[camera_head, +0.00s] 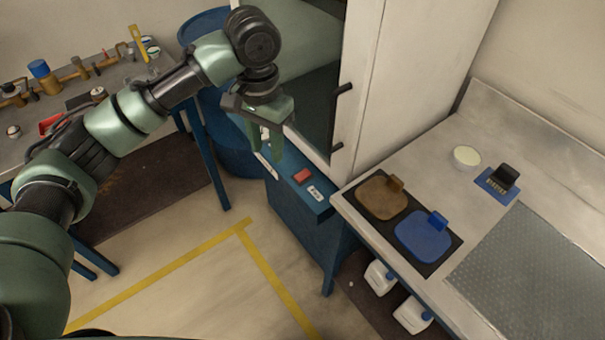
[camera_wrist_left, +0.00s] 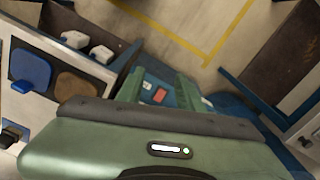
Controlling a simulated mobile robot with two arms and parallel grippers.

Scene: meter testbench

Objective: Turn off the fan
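A red switch (camera_head: 302,176) sits on the blue front ledge below the cabinet, with a small white label (camera_head: 316,192) beside it. The red switch also shows in the left wrist view (camera_wrist_left: 160,95), between my two fingers. My left gripper (camera_head: 265,151) hangs above the ledge, to the left of the red switch and apart from it. Its green fingers are spread with nothing between them, as the left wrist view (camera_wrist_left: 159,88) shows. A fan itself is not clearly visible. My right gripper is out of view.
The cabinet (camera_head: 385,90) with dark handles rises behind the ledge. A counter (camera_head: 435,175) on the right holds a brown pad (camera_head: 380,197) and a blue pad (camera_head: 422,240). A tool bench (camera_head: 120,75) and blue barrel (camera_head: 225,140) stand left. Floor in front is clear.

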